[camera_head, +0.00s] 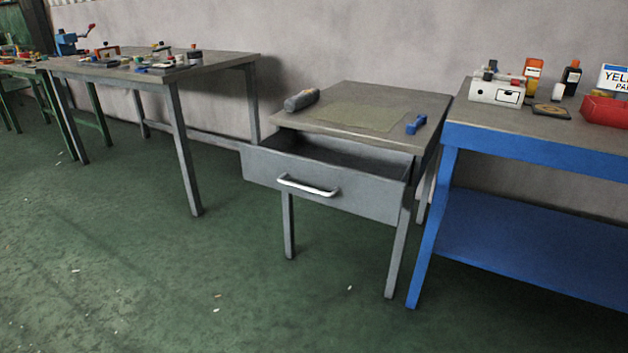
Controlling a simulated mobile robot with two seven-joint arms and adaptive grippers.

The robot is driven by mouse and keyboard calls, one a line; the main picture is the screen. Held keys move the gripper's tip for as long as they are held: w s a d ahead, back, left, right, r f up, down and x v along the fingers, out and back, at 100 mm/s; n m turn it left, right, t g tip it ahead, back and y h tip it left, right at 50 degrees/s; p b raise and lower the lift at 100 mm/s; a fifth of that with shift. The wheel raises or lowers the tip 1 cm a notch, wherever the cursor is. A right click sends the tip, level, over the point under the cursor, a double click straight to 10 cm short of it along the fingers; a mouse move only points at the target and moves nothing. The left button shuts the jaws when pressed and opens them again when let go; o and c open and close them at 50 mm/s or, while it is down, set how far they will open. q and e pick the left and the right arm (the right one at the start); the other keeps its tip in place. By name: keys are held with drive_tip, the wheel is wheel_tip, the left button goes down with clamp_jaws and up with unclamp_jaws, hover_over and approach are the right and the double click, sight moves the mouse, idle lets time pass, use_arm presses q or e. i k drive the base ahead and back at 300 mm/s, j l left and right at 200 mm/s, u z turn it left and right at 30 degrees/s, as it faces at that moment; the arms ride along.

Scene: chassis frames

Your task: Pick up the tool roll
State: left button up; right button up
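A dark grey rolled bundle, which looks like the tool roll (301,100), lies on the back left of the small grey table (400,98). It rests beside a flat greenish mat (358,117). The table's drawer (325,183) with a white handle (308,186) is pulled open, and the part of its inside that shows looks dark and empty. Neither of my grippers shows in the head view.
A small blue object (416,124) lies on the table's right side. A blue workbench (540,141) with a white box (497,90), bottles and a red bin (605,110) stands right. A cluttered grey table (215,64) stands left. The green floor (180,280) in front is clear.

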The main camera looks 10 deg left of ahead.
sight(293, 104)
drive_tip(key=i+j+u, duration=0.1)
drive_tip(key=u, duration=1.55)
drive_tip(key=i+j+u, duration=0.2)
drive_tip(key=i, duration=1.4)
drive_tip(key=i+l, duration=0.15)
drive_tip(key=i, duration=1.55)
drive_tip(key=i+z, duration=0.25)
drive_tip(key=i, duration=0.15)
drive_tip(key=i+j+z, duration=0.5)
drive_tip(key=i, duration=0.25)
drive_tip(key=l+z, duration=0.1)
drive_tip(key=z, duration=1.7)
